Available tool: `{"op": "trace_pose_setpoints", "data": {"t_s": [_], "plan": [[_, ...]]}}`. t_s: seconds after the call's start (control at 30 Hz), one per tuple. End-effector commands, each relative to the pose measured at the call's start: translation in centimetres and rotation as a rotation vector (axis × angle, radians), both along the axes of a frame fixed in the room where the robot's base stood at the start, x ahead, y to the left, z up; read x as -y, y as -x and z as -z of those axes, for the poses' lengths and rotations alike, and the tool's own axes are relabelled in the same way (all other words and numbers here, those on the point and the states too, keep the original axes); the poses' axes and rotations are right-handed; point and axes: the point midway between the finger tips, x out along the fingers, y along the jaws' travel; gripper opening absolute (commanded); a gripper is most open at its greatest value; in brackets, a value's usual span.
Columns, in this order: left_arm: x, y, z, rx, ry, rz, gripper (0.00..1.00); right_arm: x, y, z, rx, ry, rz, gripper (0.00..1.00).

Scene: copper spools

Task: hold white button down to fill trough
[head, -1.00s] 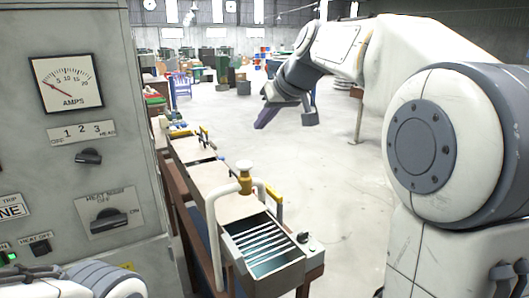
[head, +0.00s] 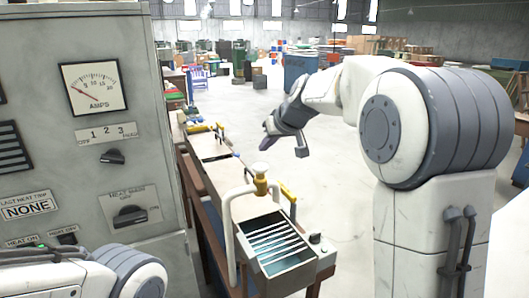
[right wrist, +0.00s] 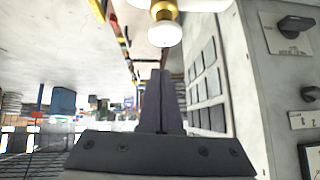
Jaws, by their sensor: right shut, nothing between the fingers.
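The white button (head: 261,168) is a round cap on a brass fitting, upright behind the trough (head: 264,270). The trough is a metal basin with slats across its top, and a white pipe curves beside it. The button and brass collar also show at the top of the right wrist view (right wrist: 165,34). My right gripper (head: 266,142) is in the air, above and beyond the button in the head view, apart from it. Its dark fingers (right wrist: 161,78) are shut and empty, pointing toward the button in the wrist view. My left gripper is out of view.
A grey control panel (head: 100,165) with an amps dial and knobs stands close on the left. A long bench (head: 215,165) with yellow-handled fittings runs back from the trough. A small dark knob (head: 316,238) sits at the trough's right. Floor to the right is open.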

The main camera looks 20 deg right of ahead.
Motion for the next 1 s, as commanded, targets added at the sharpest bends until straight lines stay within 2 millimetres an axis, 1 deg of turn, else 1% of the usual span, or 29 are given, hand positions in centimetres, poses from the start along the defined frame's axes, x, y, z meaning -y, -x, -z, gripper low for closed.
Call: {"op": "trace_pose_setpoints", "data": {"t_s": [0.03, 0.13, 0.3, 0.7, 0.77, 1.0], "plan": [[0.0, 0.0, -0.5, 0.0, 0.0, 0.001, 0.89, -0.2, 0.1, 0.9, -0.005, -0.002, -0.002, 0.0], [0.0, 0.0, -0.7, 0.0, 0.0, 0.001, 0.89, -0.3, 0.2, 2.3, -0.004, -0.001, 0.0, 0.0], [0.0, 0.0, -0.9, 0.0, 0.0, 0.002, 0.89, -0.4, 0.2, 3.7, -0.001, -0.001, -0.001, 0.0], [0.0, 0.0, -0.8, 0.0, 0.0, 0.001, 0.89, -0.4, 0.2, 4.0, 0.0, 0.0, -0.001, 0.0], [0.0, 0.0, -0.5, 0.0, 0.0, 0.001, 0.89, -0.4, 0.2, 4.2, 0.0, 0.0, -0.001, 0.0], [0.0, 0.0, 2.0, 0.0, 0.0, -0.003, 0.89, -0.4, 0.2, 5.9, 0.001, 0.0, -0.001, 0.0]]}}
